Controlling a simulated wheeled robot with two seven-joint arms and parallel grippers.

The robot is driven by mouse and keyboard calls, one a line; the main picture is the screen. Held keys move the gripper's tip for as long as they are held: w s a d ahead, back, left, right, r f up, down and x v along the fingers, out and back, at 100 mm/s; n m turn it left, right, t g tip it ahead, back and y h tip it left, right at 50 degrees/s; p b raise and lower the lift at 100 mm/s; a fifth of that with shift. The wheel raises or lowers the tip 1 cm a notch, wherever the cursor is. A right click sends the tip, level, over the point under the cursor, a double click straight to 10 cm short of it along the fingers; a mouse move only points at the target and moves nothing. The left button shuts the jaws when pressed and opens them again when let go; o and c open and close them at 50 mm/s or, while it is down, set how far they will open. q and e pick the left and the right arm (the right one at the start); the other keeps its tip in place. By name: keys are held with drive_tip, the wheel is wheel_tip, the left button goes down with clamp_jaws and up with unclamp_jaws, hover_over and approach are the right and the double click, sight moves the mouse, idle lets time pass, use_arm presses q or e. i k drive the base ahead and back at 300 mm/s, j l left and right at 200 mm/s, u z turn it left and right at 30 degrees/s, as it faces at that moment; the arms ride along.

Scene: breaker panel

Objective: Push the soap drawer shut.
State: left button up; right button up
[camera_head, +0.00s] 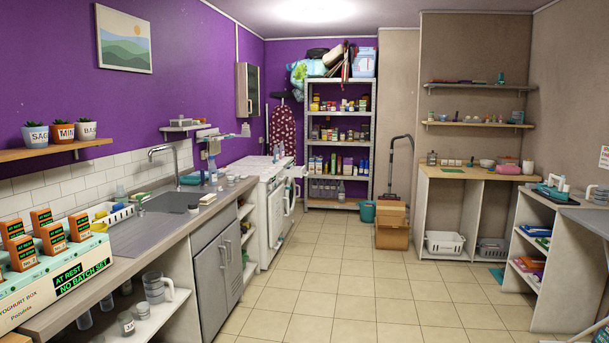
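White front-loading machines (274,207) stand past the end of the left counter, seen at a steep angle from the side. A small pale part (297,172) juts out near the top of their fronts. It may be the soap drawer, but it is too small and far off to tell for sure, or to tell how far out it is. Neither of my grippers is in view.
The left counter has a sink (172,202), a yoghurt box (55,283) and grey cabinet doors (217,270). A metal rack (341,128) and cardboard boxes (392,225) stand at the back. A wooden bench (477,175) is at right. The tiled floor (335,285) between is clear.

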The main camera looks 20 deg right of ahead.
sight(294, 171)
drive_tip(key=i+l+z, duration=0.4)
drive_tip(key=i, duration=0.2)
drive_tip(key=i+z, duration=0.35)
drive_tip(key=i, duration=0.2)
drive_tip(key=i+z, duration=0.15)
drive_tip(key=i, duration=5.45)
drive_tip(key=i+l+u, duration=0.2)
drive_tip(key=i, duration=1.2)
drive_tip(key=i+l+u, duration=0.1)
drive_tip(key=i+u, duration=0.25)
drive_tip(key=i+l+u, duration=0.3)
drive_tip(key=i, duration=0.2)
drive_tip(key=i+l+u, duration=0.35)
drive_tip(key=i+j, duration=0.05)
drive_tip(key=j, duration=0.05)
